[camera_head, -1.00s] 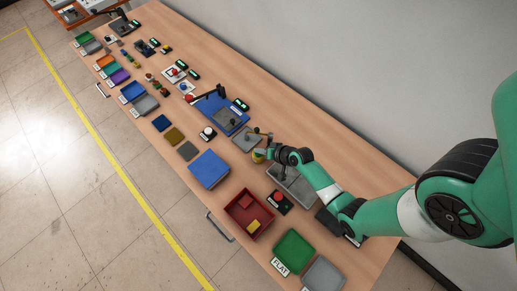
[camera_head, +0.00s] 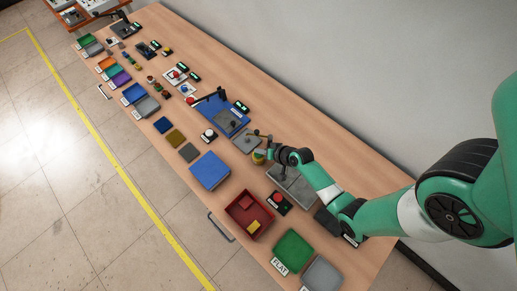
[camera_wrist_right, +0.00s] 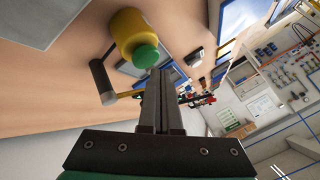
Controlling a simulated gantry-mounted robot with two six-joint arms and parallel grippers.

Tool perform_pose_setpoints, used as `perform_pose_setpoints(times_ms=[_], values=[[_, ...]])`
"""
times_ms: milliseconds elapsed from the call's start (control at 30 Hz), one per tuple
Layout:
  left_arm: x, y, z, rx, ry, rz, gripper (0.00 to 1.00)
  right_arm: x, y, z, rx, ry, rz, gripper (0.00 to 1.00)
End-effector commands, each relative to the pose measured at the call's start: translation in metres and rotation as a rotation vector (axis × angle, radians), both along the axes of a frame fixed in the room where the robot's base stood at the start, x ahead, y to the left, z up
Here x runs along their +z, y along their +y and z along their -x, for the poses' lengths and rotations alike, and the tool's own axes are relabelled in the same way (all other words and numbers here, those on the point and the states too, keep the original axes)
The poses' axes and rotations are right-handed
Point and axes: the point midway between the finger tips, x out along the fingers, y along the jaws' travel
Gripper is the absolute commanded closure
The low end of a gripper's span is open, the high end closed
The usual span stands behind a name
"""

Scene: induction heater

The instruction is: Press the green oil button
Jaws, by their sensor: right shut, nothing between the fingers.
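The green oil button (camera_wrist_right: 146,57) is a round green cap on the end of a yellow cylinder, beside a dark handle on a thin bar, in the right wrist view. In the head view the yellow cylinder (camera_head: 258,157) is small, and its green cap is hard to make out. My right gripper (camera_wrist_right: 170,72) is shut and empty, with its fingertips close to the green cap. I cannot tell whether they touch it. In the head view the right gripper (camera_head: 267,152) is beside the yellow cylinder and partly hidden by its wrist. My left gripper is not in view.
A grey metal plate (camera_head: 246,143) and a blue-based fixture (camera_head: 210,107) lie past the gripper. A grey tray (camera_head: 291,190) is under my right forearm. A red bin (camera_head: 237,220), a red-button box (camera_head: 279,201) and a blue tray (camera_head: 209,171) stand nearer the table's front edge.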

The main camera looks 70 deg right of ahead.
Motion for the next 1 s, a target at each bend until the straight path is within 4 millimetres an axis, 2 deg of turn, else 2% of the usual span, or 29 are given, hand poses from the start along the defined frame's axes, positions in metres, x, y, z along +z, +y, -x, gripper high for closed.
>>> perform_pose_setpoints(times_ms=[167,600,1000], values=[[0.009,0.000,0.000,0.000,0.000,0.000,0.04,0.010,0.000,0.000,-0.001,-0.001,0.001,1.00],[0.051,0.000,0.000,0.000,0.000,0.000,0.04,0.052,0.000,0.000,0.000,0.000,0.000,1.00],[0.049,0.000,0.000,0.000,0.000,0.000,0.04,0.050,0.000,0.000,-0.001,-0.001,0.001,1.00]])
